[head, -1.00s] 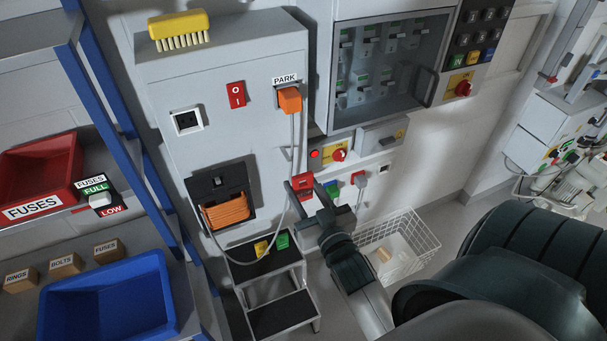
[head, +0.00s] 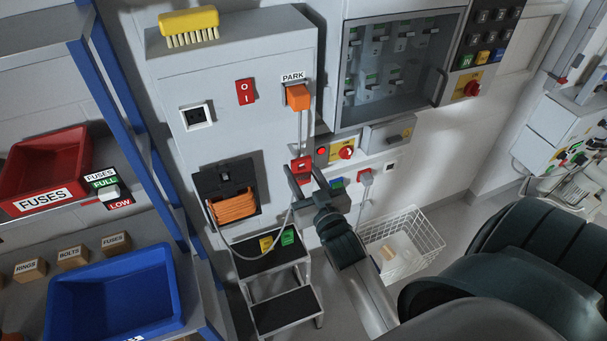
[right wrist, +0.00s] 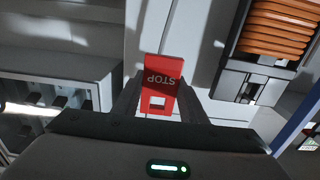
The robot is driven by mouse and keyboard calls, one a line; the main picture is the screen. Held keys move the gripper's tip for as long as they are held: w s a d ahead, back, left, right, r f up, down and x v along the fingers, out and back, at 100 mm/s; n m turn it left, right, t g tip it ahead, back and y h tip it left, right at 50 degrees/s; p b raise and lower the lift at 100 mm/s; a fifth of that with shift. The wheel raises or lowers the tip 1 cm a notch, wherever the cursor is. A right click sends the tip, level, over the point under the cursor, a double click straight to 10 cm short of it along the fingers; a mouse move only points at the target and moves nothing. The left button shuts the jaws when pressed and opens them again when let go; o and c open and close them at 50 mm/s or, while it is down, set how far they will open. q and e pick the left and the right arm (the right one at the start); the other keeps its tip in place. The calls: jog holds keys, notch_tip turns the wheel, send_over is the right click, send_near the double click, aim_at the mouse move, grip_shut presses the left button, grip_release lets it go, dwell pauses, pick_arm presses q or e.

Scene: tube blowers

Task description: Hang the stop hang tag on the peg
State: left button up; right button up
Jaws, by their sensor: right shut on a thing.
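The red stop hang tag (head: 302,165) is between the fingers of my right gripper (head: 302,174), in front of the lower right part of the grey cabinet. In the right wrist view the tag (right wrist: 160,76) shows "STOP" upside down, with a rectangular hole at its lower end, near the gripper body. My right gripper (right wrist: 160,108) is shut on it. I cannot make out the peg clearly now; the tag and fingers cover part of the cabinet face there. Whether the tag touches the cabinet or a peg cannot be told. My left gripper is not in view.
A grey cable hangs from the orange PARK plug (head: 298,97) close to the tag. An orange coil (head: 233,208) sits at the left. Yellow (head: 266,244) and green (head: 288,237) tags lie on the step stool (head: 283,309). A wire basket (head: 425,230) stands at right.

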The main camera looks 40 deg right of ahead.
aim_at(289, 153)
jog(key=x, duration=0.5)
jog(key=shift+w+f, duration=0.15)
jog(key=shift+f, duration=0.15)
dwell(0.4)
dwell(0.7)
jog(key=o, duration=1.1)
jog(key=shift+d+f, duration=0.1)
